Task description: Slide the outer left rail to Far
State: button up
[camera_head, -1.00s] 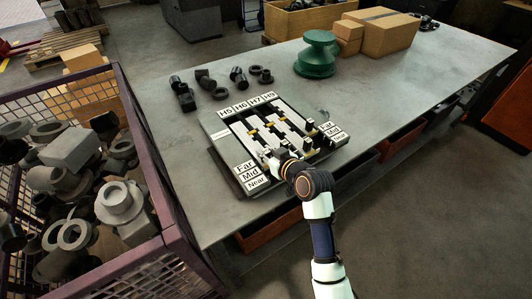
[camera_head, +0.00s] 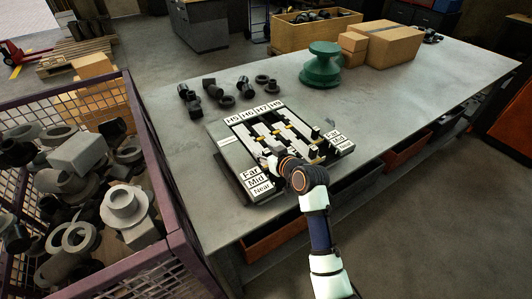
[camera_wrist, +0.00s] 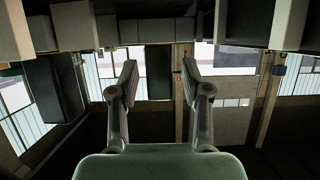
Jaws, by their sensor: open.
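My gripper (camera_head: 268,158) is low over the near left part of the board, beside the Far plate, and hides the near end of the left rails. In the wrist view my gripper (camera_wrist: 158,78) has its fingers apart with nothing between them. Contact with a rail cannot be told.
A second Far, Mid and Near plate set (camera_head: 338,140) is at the board's right. Black parts (camera_head: 228,101) lie behind the board, with a green spool (camera_head: 321,66) and cardboard boxes (camera_head: 392,42) farther back. A purple mesh bin (camera_head: 165,195) stands at the left.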

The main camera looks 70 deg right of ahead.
jog(key=v, duration=1.2)
jog(key=w+a+n+t+y, duration=0.1)
jog(key=w+a+n+y, duration=0.1)
jog(key=w+a, duration=0.6)
jog(key=w+a+n+y, duration=0.2)
jog(key=w+a, duration=0.2)
jog(key=a, duration=0.8)
jog(key=a+r+n+t+y, duration=0.15)
jog(key=a+n+y, duration=0.25)
jog(key=a, duration=2.3)
notch_tip(320, 180, up, 33)
jog(key=p, duration=3.3)
jog(key=shift+s+d+r+m, duration=0.15)
jog(key=shift+d+r+m, duration=0.05)
jog(key=shift+d+m, duration=0.1)
